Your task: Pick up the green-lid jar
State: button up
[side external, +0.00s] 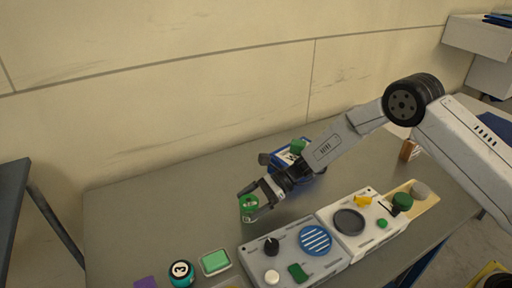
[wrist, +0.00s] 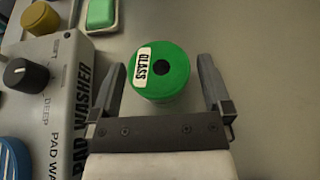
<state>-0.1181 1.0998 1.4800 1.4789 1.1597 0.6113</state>
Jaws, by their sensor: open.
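The green-lid jar (side external: 249,206) stands on the grey table in the side view. In the wrist view its round green lid (wrist: 159,71) has a dark centre and a white label reading "GLASS". My gripper (side external: 259,197) is open at the jar. In the wrist view my gripper (wrist: 163,85) has one finger on each side of the jar, with a gap showing on both sides. The jar's body is mostly hidden under the lid in the wrist view.
The pad washer (side external: 338,264) stands close beside my gripper, with knobs and a blue striped disc on top. A green block in a pale tray (side external: 215,262) and a teal jar (side external: 181,273) lie nearer the front. Bare table lies left of the jar.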

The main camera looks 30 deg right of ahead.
jog(key=shift+a+f, duration=0.1)
jog(key=shift+a, duration=0.2)
jog(key=c, duration=1.2)
jog(key=shift+o, duration=0.2)
jog(key=shift+r, duration=0.9)
jog(key=s+d+r, duration=0.5)
jog(key=s+r, duration=0.6)
jog(key=s, duration=0.2)
